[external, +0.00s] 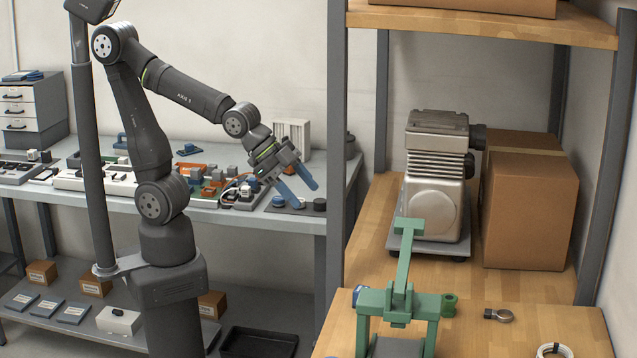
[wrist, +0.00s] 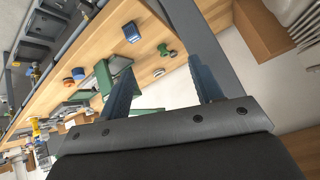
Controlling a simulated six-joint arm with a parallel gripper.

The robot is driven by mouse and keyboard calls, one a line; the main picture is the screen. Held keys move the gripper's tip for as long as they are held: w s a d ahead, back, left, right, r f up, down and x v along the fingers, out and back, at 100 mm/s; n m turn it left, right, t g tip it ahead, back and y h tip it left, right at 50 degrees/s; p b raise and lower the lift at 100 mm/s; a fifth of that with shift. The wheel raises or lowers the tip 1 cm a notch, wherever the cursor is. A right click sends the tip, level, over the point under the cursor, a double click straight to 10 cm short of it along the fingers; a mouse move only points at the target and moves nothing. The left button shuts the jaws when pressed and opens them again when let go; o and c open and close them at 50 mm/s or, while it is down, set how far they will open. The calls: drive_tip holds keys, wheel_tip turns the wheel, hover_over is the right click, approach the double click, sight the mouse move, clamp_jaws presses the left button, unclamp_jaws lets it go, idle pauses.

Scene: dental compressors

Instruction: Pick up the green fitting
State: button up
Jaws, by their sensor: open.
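The green fitting (external: 449,304) lies on the wooden shelf just right of the green press-like frame (external: 397,302) in the external view. In the wrist view a small green piece, which looks like the fitting (wrist: 164,49), lies on the wood beyond and between my fingers. My gripper (external: 306,197) is open, with blue fingers pointing down and right. It is in the air near the grey bench's right end, left of the shelf post and well away from the fitting. The open fingers also show in the wrist view (wrist: 158,65), with nothing between them.
A grey shelf post (external: 335,150) stands between my gripper and the wooden shelf. A metal compressor (external: 436,205) and cardboard boxes (external: 530,215) stand behind the fitting. A hose clamp (external: 499,315) and a white coil (external: 553,350) lie to its right. Bare wood lies between the compressor and fitting.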

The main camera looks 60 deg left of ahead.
drive_tip(key=w+d+r+m+g+y, duration=0.1)
drive_tip(key=w+d+r, duration=0.1)
drive_tip(key=d+r, duration=0.35)
drive_tip(key=w+d+r+g, duration=0.1)
drive_tip(key=w+d+r, duration=0.2)
drive_tip(key=d, duration=0.5)
drive_tip(key=m+g+y, duration=0.3)
drive_tip(key=g+y, duration=0.1)
hover_over(449, 298)
drive_tip(key=a, duration=0.1)
wheel_tip(449, 298, down, 20)
drive_tip(key=shift+a+f, duration=0.1)
drive_tip(key=shift+w+f, duration=0.1)
drive_tip(key=shift+f, duration=0.4)
drive_tip(key=f, duration=0.4)
drive_tip(key=d+f, duration=0.1)
drive_tip(key=f, duration=0.2)
drive_tip(key=shift+f, duration=0.1)
drive_tip(key=shift+d, duration=0.1)
drive_tip(key=c, duration=1.1)
